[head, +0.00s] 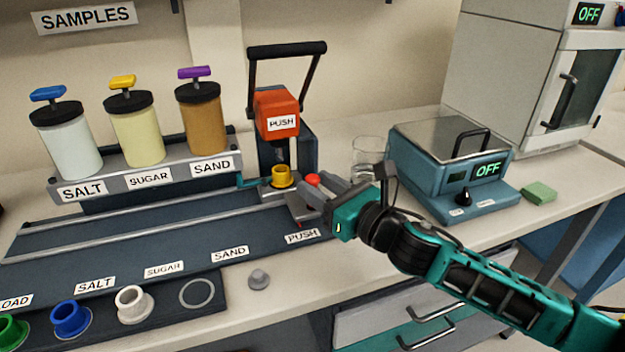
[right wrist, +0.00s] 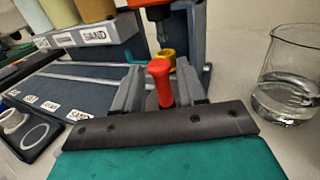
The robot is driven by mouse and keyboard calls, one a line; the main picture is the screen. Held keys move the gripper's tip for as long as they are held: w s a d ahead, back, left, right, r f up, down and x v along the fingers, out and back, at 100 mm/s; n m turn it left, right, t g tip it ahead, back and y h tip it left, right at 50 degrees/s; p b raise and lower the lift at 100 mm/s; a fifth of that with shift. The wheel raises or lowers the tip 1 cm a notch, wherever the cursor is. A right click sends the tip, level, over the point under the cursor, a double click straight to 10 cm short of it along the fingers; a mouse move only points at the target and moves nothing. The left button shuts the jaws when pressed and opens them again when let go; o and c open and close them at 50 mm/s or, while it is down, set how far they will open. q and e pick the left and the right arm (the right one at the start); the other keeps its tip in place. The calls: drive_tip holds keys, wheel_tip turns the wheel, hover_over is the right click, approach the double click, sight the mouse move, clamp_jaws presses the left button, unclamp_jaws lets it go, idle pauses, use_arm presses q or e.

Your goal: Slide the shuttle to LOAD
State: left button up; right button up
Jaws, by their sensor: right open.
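The shuttle (head: 299,208) is a grey carriage at the right end of the rail track (head: 150,228), by the PUSH label (head: 302,236). It has a red knob (head: 313,180), and a yellow cup (head: 281,176) sits beside the knob under the orange press head (head: 277,112). My right gripper (head: 322,190) is at the knob. In the right wrist view the open fingers (right wrist: 160,90) stand on either side of the red knob (right wrist: 160,72); contact cannot be told. The LOAD label (head: 15,301) is at the far left, partly cut off. My left gripper is not in view.
SALT, SUGAR and SAND jars (head: 138,132) stand behind the track. Green, blue and white cups (head: 133,304) sit in front, with a small grey weight (head: 259,279). A glass beaker (head: 369,155) and a blue OFF device (head: 450,170) stand right of the press. The track left of the shuttle looks clear.

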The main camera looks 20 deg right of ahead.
drive_tip(key=shift+x, duration=1.1)
drive_tip(key=shift+c, duration=0.4)
clamp_jaws()
